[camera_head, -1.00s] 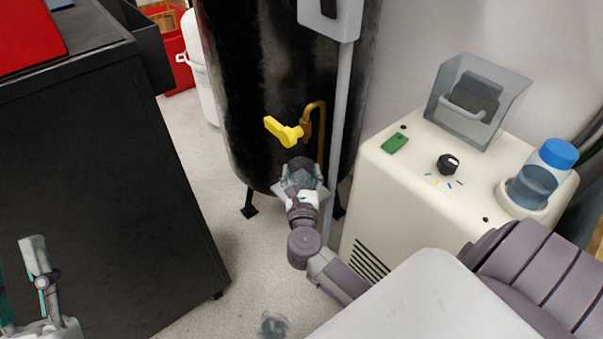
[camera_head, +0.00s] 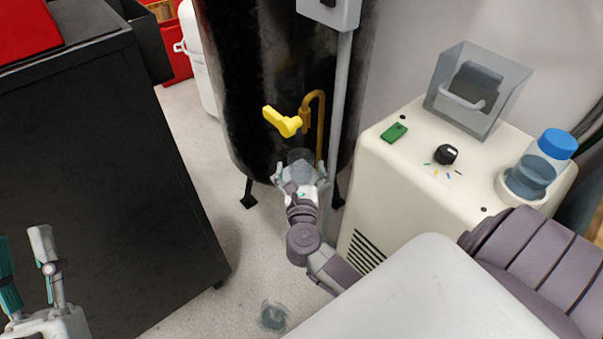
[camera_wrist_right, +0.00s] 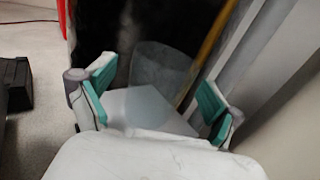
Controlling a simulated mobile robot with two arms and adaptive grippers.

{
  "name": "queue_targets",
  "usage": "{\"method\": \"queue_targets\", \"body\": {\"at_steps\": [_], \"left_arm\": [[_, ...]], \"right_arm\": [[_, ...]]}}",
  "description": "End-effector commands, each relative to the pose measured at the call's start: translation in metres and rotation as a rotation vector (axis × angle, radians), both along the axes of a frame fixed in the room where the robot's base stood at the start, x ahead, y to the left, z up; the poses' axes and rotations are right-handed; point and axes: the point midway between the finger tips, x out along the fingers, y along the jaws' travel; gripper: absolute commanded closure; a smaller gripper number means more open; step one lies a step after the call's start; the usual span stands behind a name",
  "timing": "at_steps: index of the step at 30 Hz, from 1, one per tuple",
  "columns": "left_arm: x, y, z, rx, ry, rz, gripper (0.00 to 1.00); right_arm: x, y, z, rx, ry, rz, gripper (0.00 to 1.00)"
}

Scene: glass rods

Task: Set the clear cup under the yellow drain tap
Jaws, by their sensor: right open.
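The yellow drain tap (camera_head: 283,121) sits on a brass pipe low on the front of a black tank (camera_head: 265,70). The clear cup (camera_head: 300,156) is below the tap and slightly to its right, close to the tank. It also shows in the right wrist view (camera_wrist_right: 160,75). My right gripper (camera_head: 300,171) is open, one finger on each side of the cup; in the wrist view (camera_wrist_right: 153,95) gaps show beside it. What the cup rests on is hidden. My left gripper (camera_head: 26,262) is open and empty at the lower left.
A dark cabinet (camera_head: 100,170) fills the left. A cream machine (camera_head: 400,200) with a knob and blue-capped bottle (camera_head: 545,160) stands right. A grey vertical post (camera_head: 340,110) runs beside the tap. A small see-through round thing (camera_head: 273,317) shows low on the floor, unclear what.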

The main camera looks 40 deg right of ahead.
Motion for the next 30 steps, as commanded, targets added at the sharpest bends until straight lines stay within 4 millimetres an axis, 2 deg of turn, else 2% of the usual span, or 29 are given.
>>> {"method": "queue_targets", "body": {"at_steps": [6,12,17,20,23,26,27,30], "left_arm": [[0.015,-0.001,-0.019,0.045,0.151,0.008,0.60],[0.022,-0.001,-0.032,0.067,0.232,0.013,0.60],[0.024,-0.001,-0.037,0.076,0.258,0.015,0.60],[0.024,-0.001,-0.038,0.078,0.265,0.015,0.60],[0.024,-0.001,-0.038,0.078,0.265,0.015,0.60],[0.025,-0.001,-0.038,0.078,0.265,0.015,0.60],[0.025,-0.001,-0.038,0.078,0.265,0.015,0.60],[0.025,-0.001,-0.038,0.077,0.264,0.015,0.60]], "right_arm": [[-0.043,0.029,0.000,0.004,0.004,0.000,0.08],[-0.073,0.048,0.000,0.002,0.002,0.000,0.08],[-0.084,0.056,0.001,-0.006,0.000,0.001,0.08],[-0.082,0.063,0.020,-0.111,-0.001,0.034,0.08],[-0.075,0.080,0.066,-0.416,0.007,0.102,0.08],[-0.073,0.111,0.126,-0.914,0.030,0.135,0.08],[-0.075,0.125,0.148,-1.142,0.047,0.122,0.08],[-0.083,0.159,0.189,-1.704,0.114,0.020,0.08]]}}
